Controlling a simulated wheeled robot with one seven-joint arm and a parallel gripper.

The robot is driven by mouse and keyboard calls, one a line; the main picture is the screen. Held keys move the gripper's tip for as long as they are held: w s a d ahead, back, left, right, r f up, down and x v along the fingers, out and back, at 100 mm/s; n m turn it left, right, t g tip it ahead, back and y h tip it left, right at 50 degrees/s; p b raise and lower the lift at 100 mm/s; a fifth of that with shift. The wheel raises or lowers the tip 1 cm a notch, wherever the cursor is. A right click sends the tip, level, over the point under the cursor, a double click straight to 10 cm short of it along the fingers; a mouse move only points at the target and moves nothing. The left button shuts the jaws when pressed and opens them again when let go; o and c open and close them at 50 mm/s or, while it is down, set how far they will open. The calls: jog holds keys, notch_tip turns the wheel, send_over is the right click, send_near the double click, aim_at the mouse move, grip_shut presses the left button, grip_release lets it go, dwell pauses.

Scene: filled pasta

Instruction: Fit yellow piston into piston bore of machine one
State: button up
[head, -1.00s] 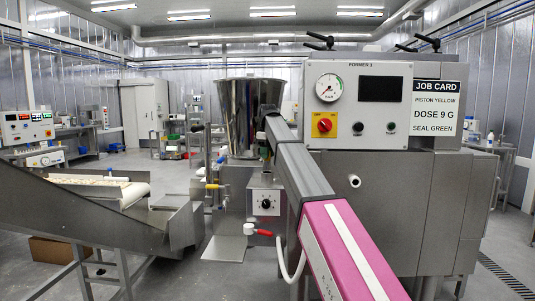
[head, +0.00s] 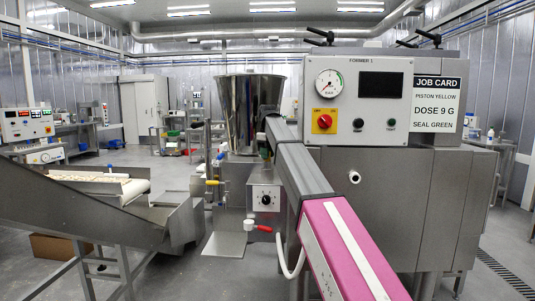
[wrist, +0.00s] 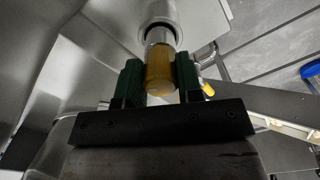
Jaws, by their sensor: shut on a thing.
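In the wrist view my gripper (wrist: 160,80) is shut on the yellow piston (wrist: 159,72), with a dark green finger on each side of it. The piston's metallic far end (wrist: 159,35) points at a round bore opening (wrist: 158,17) with a pale rim and dark inside. The tip overlaps the opening in this view; I cannot tell how deep it sits. In the head view the machine, labelled Former 1 (head: 400,205), stands at right, and its job card (head: 435,103) reads piston yellow, dose 9 g, seal green. My arm hides the gripper and piston there.
A steel hopper (head: 248,115) rises above the dosing part, with a dial box (head: 263,198) and a red-handled valve (head: 264,229) below. A conveyor (head: 95,187) slopes at left. A blue object (wrist: 311,72) shows at right in the wrist view.

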aim_at(268, 161)
jog(key=shift+f, duration=1.35)
dwell(0.8)
jog(key=o, duration=1)
jog(key=shift+o, duration=1.3)
jog(key=shift+s, duration=0.1)
jog(key=shift+f, duration=0.1)
jog(key=shift+r, duration=3.65)
